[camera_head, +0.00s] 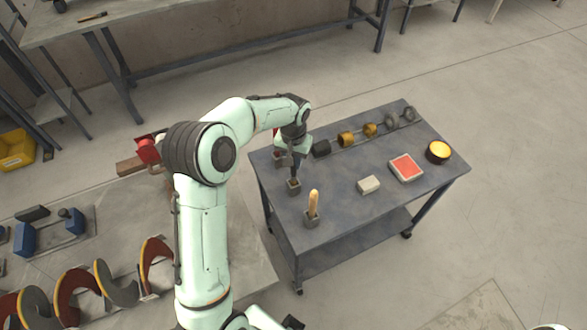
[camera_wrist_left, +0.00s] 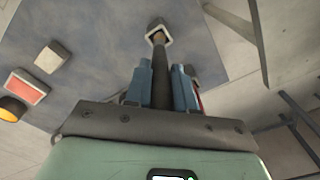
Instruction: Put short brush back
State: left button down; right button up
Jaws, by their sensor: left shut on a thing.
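My left gripper (camera_head: 291,160) is above the left end of the grey cart. It is shut on a dark, slim handle, taken to be the short brush (camera_head: 297,172), which points down. In the left wrist view the brush (camera_wrist_left: 160,60) runs between the blue fingers (camera_wrist_left: 162,78) to a small square grey holder (camera_wrist_left: 158,31). This holder (camera_head: 293,187) stands on the cart below the gripper. The brush's lower end meets the holder's opening; I cannot tell how deep it sits. My right gripper is not in view.
Close by on the cart (camera_head: 340,235), a wooden-handled tool (camera_head: 313,203) stands in a second holder (camera_head: 311,219). A pale block (camera_head: 368,184), a red-topped tray (camera_head: 405,168) and a yellow-topped tin (camera_head: 438,152) lie to the right. Rings (camera_head: 346,138) line the back.

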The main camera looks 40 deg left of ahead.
aim_at(293, 175)
pick_arm(q)
jog(key=shift+f, duration=2.2)
jog(key=shift+f, duration=0.25)
jog(key=c, duration=0.9)
grip_release()
jog(key=shift+c, duration=0.2)
jog(key=shift+r, duration=0.15)
notch_tip(293, 175, up, 12)
jog(key=shift+s+d+r+p, duration=0.1)
jog(key=shift+d+p, duration=0.05)
jog(key=shift+p, duration=0.15)
